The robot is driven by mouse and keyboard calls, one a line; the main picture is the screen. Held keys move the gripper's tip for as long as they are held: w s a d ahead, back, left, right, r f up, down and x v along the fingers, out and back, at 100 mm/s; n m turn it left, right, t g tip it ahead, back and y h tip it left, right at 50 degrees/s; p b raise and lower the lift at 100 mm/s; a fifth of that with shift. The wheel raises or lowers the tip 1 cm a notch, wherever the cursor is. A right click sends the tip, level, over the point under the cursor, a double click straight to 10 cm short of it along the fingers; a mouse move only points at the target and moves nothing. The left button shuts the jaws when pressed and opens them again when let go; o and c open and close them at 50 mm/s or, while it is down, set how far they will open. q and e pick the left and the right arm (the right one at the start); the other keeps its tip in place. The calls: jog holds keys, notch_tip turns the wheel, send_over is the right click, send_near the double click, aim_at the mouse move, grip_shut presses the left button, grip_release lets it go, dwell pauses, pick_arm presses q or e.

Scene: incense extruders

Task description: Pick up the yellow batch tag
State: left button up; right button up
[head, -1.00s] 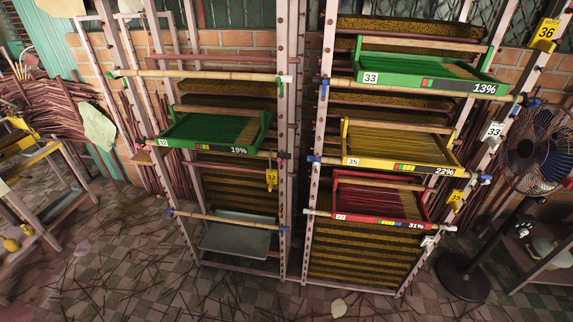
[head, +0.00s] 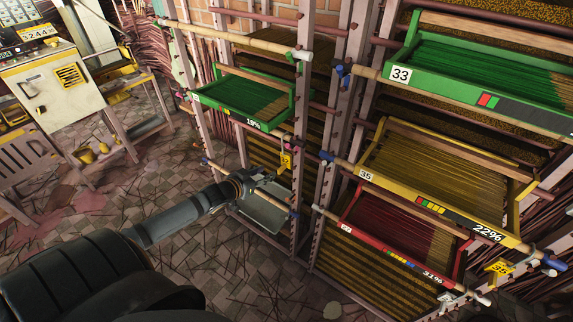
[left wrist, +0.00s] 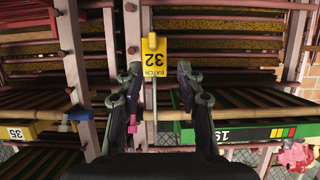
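A yellow batch tag marked 32 (head: 286,160) hangs from the left rack, below the right end of the green tray (head: 240,105). In the left wrist view the tag (left wrist: 154,62) is near the middle, face towards the camera, with a slim upright part at its edge. My left gripper (head: 258,180) is just left of and below the tag in the head view. In the left wrist view its two fingers (left wrist: 160,88) are apart, one on each side of the tag's line. I see no contact; how far the tag lies beyond the fingertips is unclear. My right gripper is not in view.
A bamboo pole (left wrist: 245,112) crosses behind the fingers. Rack posts (head: 305,130) stand close by on the right. A grey tray (head: 262,215) sits low on the left rack. Another yellow tag, 35 (head: 498,268), hangs at the right. The floor at the left has open room.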

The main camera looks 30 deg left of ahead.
aim_at(281, 168)
pick_arm(q)
jog(key=b+x, duration=0.1)
jog(key=x, duration=0.2)
jog(key=b+x, duration=0.2)
jog(key=d+b+x, duration=0.1)
jog(key=x, duration=0.2)
jog(key=shift+w+f, duration=0.2)
jog(key=shift+f, duration=0.05)
jog(key=shift+s+r, duration=0.1)
jog(key=shift+s, duration=0.05)
jog(key=shift+c, duration=0.2)
grip_shut()
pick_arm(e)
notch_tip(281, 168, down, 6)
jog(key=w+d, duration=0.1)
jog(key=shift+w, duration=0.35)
